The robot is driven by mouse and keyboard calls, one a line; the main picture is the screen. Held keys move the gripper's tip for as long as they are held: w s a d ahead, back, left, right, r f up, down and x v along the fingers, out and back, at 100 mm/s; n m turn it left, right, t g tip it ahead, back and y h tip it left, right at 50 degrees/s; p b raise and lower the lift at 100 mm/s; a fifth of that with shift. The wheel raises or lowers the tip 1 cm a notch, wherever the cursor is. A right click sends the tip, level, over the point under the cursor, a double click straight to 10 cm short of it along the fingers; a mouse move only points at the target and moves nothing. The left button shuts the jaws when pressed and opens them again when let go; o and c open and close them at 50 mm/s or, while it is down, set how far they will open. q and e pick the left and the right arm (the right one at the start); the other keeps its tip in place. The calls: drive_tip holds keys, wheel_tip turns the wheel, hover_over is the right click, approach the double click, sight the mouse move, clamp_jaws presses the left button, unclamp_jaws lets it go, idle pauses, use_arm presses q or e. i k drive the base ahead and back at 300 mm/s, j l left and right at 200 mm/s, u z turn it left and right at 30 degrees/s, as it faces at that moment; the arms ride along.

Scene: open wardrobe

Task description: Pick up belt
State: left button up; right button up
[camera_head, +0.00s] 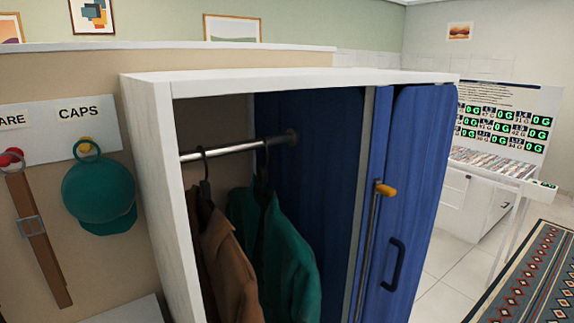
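A brown belt (42,245) with a grey buckle hangs at the far left of the head view, on the beige wall left of the wardrobe. Its top end is at a red knob (12,157). It hangs down slightly tilted, its lower end further right. Neither of my grippers shows in the head view.
A teal cap (98,195) hangs on a yellow knob under a "CAPS" sign, right of the belt. The white wardrobe (163,190) stands open with a brown jacket (225,255) and a teal jacket (290,255) on a rail. A blue door (415,170) with a dark handle is at its right.

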sight(30, 225)
drive_tip(key=u, duration=1.45)
drive_tip(key=i+j+z, duration=0.15)
drive_tip(key=j+z, duration=0.3)
drive_tip(key=i+j+z, duration=0.15)
drive_tip(key=z, duration=0.35)
drive_tip(key=j, duration=0.1)
